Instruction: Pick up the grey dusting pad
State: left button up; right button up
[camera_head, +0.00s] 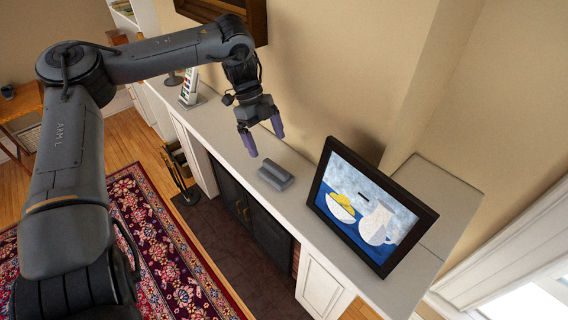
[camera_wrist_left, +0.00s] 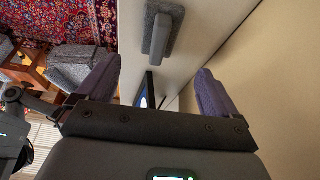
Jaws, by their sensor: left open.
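The grey dusting pad (camera_head: 275,175) lies on the white mantel shelf (camera_head: 305,215), a flat block with a raised grip along its top. My left gripper (camera_head: 263,141) is open and empty, above the shelf and a little up and left of the pad in the head view. Its purple-grey fingers point down and are apart from the pad. In the left wrist view the pad (camera_wrist_left: 160,33) shows ahead, beyond the gap between the open fingers (camera_wrist_left: 155,88). My right gripper is in neither view.
A framed picture (camera_head: 368,207) of a jug and bowl stands on the shelf to the right of the pad. A small upright object with coloured marks (camera_head: 189,87) stands on the shelf to the left. The wall (camera_head: 340,75) runs close behind the shelf. Bare shelf lies around the pad.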

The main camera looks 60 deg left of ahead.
aim_at(274, 165)
pick_arm(q)
jog(key=x, duration=0.4)
jog(key=shift+s+d+r, duration=0.1)
jog(key=shift+s+d, duration=0.05)
jog(key=shift+s, duration=0.1)
jog(key=shift+p+x, duration=0.45)
jog(key=shift+x, duration=2.75)
jog(key=shift+w+a, duration=0.1)
jog(key=shift+a, duration=0.1)
jog(key=shift+c, duration=0.2)
jog(key=c, duration=1.1)
jog(key=shift+c, duration=0.2)
jog(key=shift+r, duration=0.15)
notch_tip(274, 165, up, 10)
jog(key=shift+f+b, duration=0.1)
jog(key=shift+b, duration=0.3)
